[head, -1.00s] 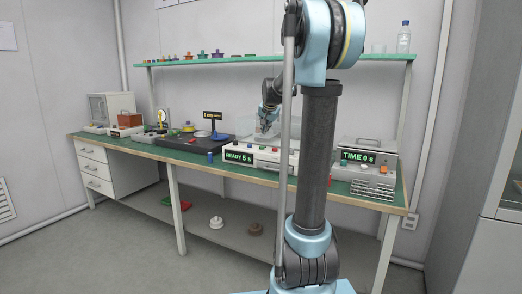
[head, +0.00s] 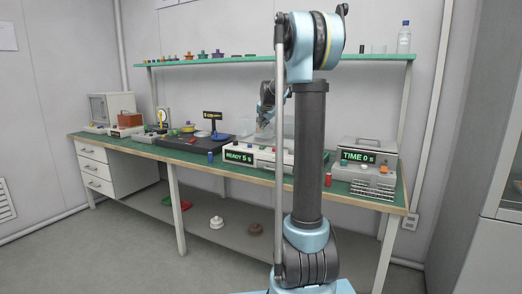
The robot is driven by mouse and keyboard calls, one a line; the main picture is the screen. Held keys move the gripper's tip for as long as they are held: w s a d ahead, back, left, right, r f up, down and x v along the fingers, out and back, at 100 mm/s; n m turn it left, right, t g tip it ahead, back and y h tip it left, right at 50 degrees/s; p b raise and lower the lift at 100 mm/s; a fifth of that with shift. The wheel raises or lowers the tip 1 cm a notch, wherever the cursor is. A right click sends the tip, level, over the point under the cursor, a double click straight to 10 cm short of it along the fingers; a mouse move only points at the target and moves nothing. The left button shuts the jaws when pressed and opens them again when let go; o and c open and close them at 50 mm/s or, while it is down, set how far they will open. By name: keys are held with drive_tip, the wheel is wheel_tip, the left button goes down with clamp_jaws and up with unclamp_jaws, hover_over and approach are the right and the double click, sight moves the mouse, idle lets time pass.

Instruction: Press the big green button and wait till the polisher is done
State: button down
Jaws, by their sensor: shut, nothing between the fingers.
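A white machine (head: 233,150) with a green "READY 5 s" display stands on the bench, left of my arm column, with a clear cover behind it. I cannot tell a big green button on it; its right part is behind my arm. A grey machine (head: 345,172) with a "TIME 0 s" display stands to the right, with a small green button and an orange one. My gripper (head: 263,118) is small and dark in the head view, above the back of the READY machine and in front of the clear cover. It appears shut and empty.
The green-topped bench (head: 130,145) also carries a black tray (head: 180,142), a blue lamp-like stand and a blue cylinder (head: 210,157). A red cylinder (head: 328,180) stands by the TIME machine. A shelf (head: 230,60) with small parts and a bottle (head: 404,37) runs above.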

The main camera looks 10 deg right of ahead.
hover_over(262, 147)
drive_tip(key=w+d, duration=0.1)
drive_tip(key=w, duration=0.1)
drive_tip(key=f, duration=0.6)
drive_tip(key=shift+s+f, duration=0.2)
drive_tip(key=shift+f, duration=0.65)
